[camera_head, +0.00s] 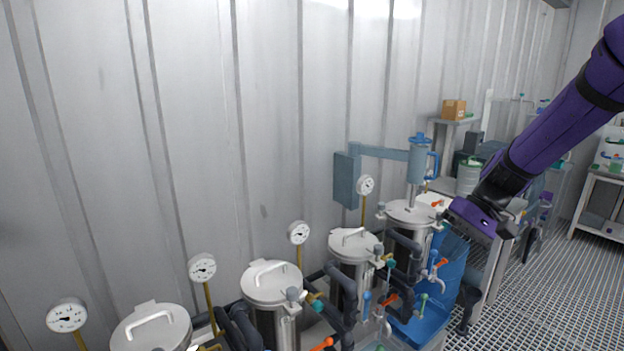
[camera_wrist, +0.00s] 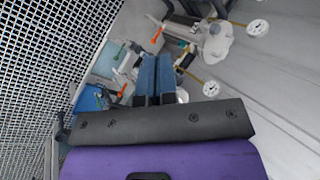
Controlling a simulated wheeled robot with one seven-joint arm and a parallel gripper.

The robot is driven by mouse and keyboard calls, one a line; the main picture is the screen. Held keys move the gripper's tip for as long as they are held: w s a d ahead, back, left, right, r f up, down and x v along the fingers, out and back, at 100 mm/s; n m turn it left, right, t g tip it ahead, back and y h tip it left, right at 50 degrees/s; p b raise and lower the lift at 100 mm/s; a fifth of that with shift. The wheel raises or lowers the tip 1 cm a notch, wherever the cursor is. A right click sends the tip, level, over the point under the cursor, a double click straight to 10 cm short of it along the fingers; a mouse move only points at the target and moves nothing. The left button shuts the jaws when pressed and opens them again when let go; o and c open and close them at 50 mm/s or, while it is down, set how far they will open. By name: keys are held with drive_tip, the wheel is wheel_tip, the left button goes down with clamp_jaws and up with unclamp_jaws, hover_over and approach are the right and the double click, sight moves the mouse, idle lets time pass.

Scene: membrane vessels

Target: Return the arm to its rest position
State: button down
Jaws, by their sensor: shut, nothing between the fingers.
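My purple arm (camera_head: 565,125) reaches in from the upper right in the head view, angled down and left. Its end is beside the rightmost lidded vessel (camera_head: 410,213), and the fingertips are hard to make out there. In the wrist view my gripper (camera_wrist: 156,62) has its two blue fingers together and holds nothing. The fingers point toward the vessels and their coloured valve handles; whether they touch anything cannot be told.
Several steel vessels (camera_head: 271,284) with lids, gauges (camera_head: 202,267) and dark pipes line the corrugated wall. A blue bin (camera_head: 428,312) stands below my gripper. A blue-grey wall bracket (camera_head: 347,178) juts out behind. The grated floor (camera_head: 560,290) on the right is open.

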drive_tip(key=s+d+r+t+h, duration=0.1)
drive_tip(key=s+r+t+h, duration=0.2)
drive_tip(key=s+r, duration=0.4)
drive_tip(key=s+d+r+t+h, duration=0.2)
drive_tip(key=s+r, duration=0.5)
drive_tip(key=s, duration=0.8)
drive_tip(key=shift+d+t+h, duration=0.15)
drive_tip(key=shift+t+h, duration=0.75)
drive_tip(key=shift+t, duration=0.3)
